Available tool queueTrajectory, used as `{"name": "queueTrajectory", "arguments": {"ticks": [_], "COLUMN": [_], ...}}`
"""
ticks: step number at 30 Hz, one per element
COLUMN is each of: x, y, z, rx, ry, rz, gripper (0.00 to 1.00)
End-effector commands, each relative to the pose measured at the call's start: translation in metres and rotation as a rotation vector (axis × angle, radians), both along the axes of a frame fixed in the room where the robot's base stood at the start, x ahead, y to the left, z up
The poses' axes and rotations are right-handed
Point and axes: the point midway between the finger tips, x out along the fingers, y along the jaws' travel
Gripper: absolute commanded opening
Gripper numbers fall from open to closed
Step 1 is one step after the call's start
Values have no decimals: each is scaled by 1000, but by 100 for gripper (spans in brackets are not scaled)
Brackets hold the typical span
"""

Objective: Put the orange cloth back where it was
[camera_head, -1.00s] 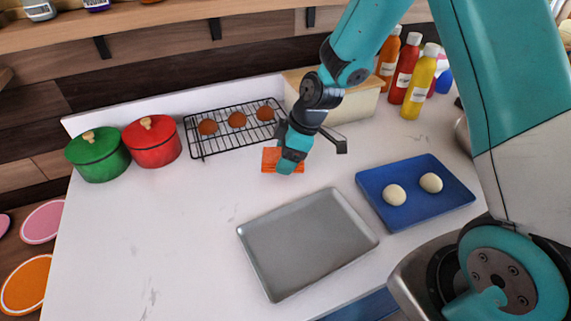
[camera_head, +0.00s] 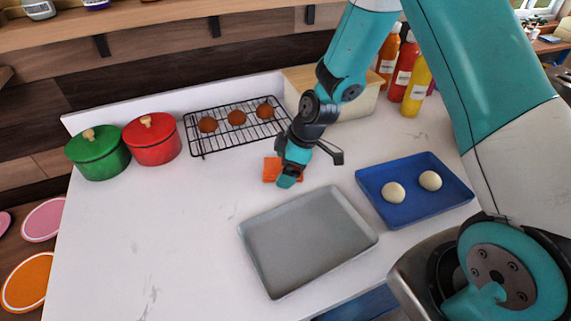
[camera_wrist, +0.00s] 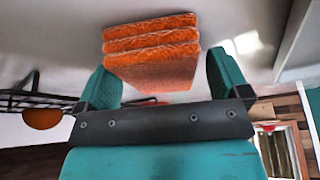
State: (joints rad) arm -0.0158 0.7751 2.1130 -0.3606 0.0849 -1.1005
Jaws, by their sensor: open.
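The orange cloth (camera_head: 271,170) lies on the white counter, behind the grey tray and in front of the wire rack. My gripper hides part of it in the head view. In the wrist view the cloth (camera_wrist: 152,50) is a folded stack with several layers showing. My gripper (camera_head: 289,180) is low at the cloth. In the wrist view my gripper (camera_wrist: 163,80) is open, with one finger on each side of the near part of the cloth. A gap shows on the right side; contact on the left side is unclear.
The grey tray (camera_head: 308,241) is in front, and the blue tray (camera_head: 415,215) with two pale balls is to the right. A wire rack (camera_head: 205,142) with round brown items and green (camera_head: 97,156) and red (camera_head: 152,142) pots stand behind. The counter's left part is clear.

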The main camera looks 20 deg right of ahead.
Motion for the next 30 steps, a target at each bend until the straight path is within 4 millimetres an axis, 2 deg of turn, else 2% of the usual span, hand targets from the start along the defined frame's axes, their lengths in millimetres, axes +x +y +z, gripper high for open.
{"name": "queueTrajectory", "arguments": {"ticks": [5, 8, 18, 24, 28, 30], "x": [0, -2, -12, -17, -32, -53], "y": [-2, -7, -33, -41, -28, -11], "z": [7, 20, 87, 109, 130, 149], "rx": [0, 0, 0, 0, 10, 22], "ry": [-3, -5, -6, -2, 21, 56], "rz": [-1, -2, -2, -2, -32, -79], "gripper": [94, 94, 94, 94, 94, 94]}}
